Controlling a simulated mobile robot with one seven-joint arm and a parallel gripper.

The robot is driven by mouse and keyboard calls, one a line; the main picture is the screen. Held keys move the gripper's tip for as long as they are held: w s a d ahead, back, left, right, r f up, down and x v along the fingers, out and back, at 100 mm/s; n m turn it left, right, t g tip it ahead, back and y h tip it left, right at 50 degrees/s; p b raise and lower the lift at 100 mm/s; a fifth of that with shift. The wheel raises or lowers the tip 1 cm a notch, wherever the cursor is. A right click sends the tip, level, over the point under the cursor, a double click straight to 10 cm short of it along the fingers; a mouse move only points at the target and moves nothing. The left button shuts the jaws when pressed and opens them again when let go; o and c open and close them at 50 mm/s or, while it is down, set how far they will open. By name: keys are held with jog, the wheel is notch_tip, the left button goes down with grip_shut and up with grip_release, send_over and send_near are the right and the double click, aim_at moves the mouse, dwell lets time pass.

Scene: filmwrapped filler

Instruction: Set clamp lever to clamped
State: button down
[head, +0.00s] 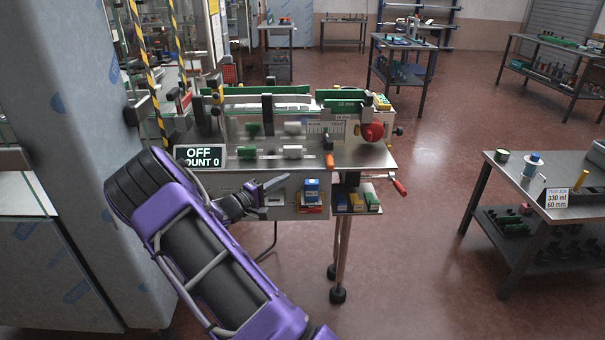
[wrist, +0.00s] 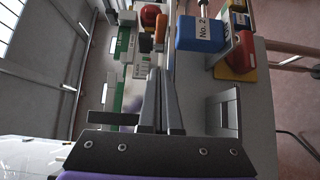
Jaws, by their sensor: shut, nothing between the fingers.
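A machine bench (head: 350,155) stands in the middle of the head view. An orange-handled lever (head: 329,160) hangs at its front edge, and an orange handle (wrist: 160,27) shows beyond my fingers in the wrist view. A red-handled lever (head: 399,186) sticks out at the bench's right end. I cannot tell for sure which is the clamp lever or how it is set. My gripper (head: 286,178) is shut and empty in front of the bench, left of and a little below the orange handle, apart from it. Its fingers (wrist: 159,75) lie together in the wrist view.
A display (head: 200,156) reading OFF and COUNT 0 stands on the bench's left. A red knob (head: 372,131) is at the right. Blue boxes (head: 312,188) and coloured bins (head: 357,202) sit below the top, right of my gripper. A side table (head: 560,212) stands right, with clear floor between.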

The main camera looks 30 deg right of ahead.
aim_at(314, 168)
jog(key=x, duration=0.8)
jog(key=shift+d, duration=0.25)
jog(key=d, duration=0.1)
jog(key=s+d+p, duration=0.1)
jog(key=d, duration=0.1)
jog(key=shift+s+d, duration=0.4)
jog(key=shift+d, duration=0.15)
